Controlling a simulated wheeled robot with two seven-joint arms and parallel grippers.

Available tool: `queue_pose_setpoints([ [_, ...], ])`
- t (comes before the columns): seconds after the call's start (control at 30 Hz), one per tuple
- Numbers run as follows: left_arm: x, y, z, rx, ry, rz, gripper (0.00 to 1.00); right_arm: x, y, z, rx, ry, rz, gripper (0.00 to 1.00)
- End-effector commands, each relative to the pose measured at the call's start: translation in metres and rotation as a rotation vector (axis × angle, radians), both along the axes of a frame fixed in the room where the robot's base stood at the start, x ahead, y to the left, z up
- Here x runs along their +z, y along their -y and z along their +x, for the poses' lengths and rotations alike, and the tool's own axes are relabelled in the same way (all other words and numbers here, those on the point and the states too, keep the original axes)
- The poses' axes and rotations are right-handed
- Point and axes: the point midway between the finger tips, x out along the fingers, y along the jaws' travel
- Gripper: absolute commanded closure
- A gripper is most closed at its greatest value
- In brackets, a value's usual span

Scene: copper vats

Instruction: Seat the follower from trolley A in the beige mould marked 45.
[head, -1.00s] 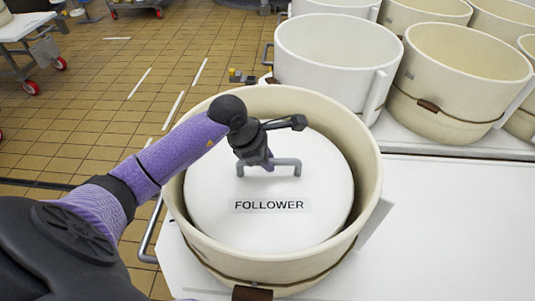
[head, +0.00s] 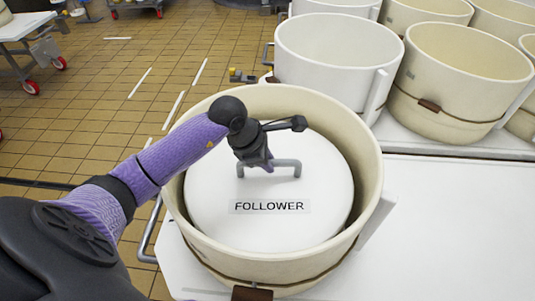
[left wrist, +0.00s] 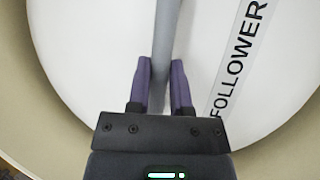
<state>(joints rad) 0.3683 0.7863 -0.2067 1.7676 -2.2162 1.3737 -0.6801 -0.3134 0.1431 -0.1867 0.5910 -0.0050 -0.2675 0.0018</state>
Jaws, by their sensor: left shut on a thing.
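The follower (head: 300,215) is a round white disc with a grey bar handle and a label reading FOLLOWER. It lies inside a beige mould (head: 370,170), below the rim, with the mould wall around it. I cannot read any number on this mould. My left gripper (head: 262,166) is over the disc and shut on the handle at its left part. In the left wrist view, the two purple fingers of the left gripper (left wrist: 161,85) stand on either side of the handle bar, and the follower (left wrist: 100,60) fills most of the picture. My right gripper is not in view.
The mould stands on a white table (head: 460,230), bare at the right. A white mould (head: 325,75) stands just behind, with several beige moulds (head: 455,80) at the back right. Tiled floor (head: 110,100) lies left, with a red-wheeled trolley (head: 28,45) at the far left.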

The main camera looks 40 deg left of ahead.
Motion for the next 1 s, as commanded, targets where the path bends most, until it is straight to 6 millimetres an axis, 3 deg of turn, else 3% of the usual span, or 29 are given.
queue_pose_setpoints([
  [0.87,-0.0061,-0.0001,0.0009,0.000,0.005,0.000,1.00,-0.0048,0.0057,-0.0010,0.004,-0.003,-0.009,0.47],
  [0.9,-0.0061,0.0000,0.0008,0.000,0.005,0.000,0.68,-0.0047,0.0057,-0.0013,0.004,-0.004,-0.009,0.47],
  [1.0,-0.0064,-0.0001,0.0007,0.001,0.004,-0.001,0.47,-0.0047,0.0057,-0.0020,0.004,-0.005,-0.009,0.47],
])
